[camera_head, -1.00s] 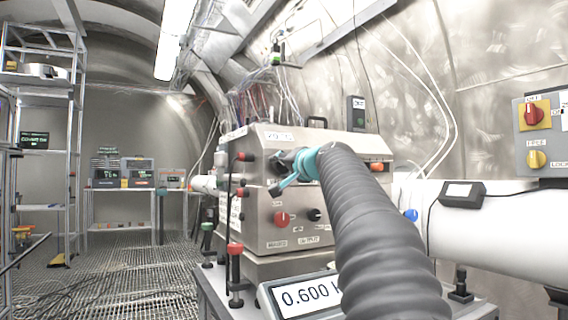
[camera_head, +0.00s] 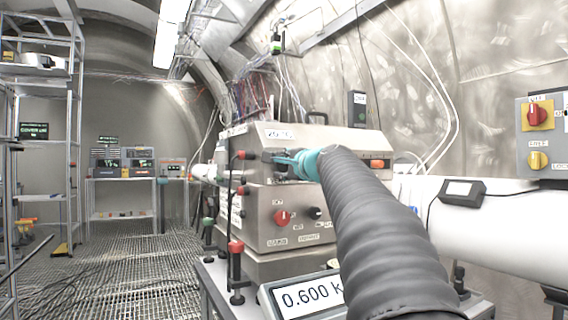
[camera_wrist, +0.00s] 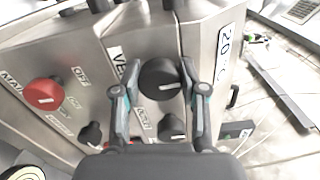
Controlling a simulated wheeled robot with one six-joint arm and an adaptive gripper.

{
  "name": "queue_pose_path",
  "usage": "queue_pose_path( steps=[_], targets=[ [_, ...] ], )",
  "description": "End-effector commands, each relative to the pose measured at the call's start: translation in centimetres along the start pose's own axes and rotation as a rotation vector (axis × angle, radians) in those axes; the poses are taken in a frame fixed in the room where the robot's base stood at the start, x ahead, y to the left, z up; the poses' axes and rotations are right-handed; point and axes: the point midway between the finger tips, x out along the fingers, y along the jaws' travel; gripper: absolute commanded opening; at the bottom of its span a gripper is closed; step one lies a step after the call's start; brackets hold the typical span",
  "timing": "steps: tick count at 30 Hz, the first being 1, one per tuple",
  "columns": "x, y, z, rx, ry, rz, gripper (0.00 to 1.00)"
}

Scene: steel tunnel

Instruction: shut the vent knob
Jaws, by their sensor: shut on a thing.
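The vent knob (camera_wrist: 160,78) is a round black knob with a pale pointer mark, on the steel box beside a partly covered label (camera_wrist: 118,66) starting "VE". My gripper (camera_wrist: 160,70) has one finger on each side of it and is shut on it. In the head view my gripper (camera_head: 274,157) reaches the upper front face of the steel box (camera_head: 262,205), its two fingers about level. There the knob is mostly hidden by the gripper.
A red knob (camera_wrist: 43,91) and smaller black knobs (camera_wrist: 172,127) sit on the same box close to the fingers. A scale display (camera_head: 308,296) reading 0.600 stands in front. A white pipe (camera_head: 480,235) runs at the right.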

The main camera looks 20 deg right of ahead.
Motion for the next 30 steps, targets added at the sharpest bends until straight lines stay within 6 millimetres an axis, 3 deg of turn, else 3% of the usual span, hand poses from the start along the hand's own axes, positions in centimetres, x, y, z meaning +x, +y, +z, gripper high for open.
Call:
queue_pose_path(
  steps=[22, 23, 24, 25, 30],
  targets=[
    [-0.04, -0.22, -0.01, 0.083, 0.001, -0.004, 0.08],
    [-0.04, -0.22, -0.01, 0.083, 0.001, -0.004, 0.50],
    [-0.04, -0.20, -0.01, 0.083, 0.001, -0.004, 0.60],
    [-0.03, -0.19, 0.00, 0.082, 0.001, -0.003, 0.67],
    [-0.01, -0.11, 0.04, 0.082, 0.000, -0.002, 0.68]
  ],
)
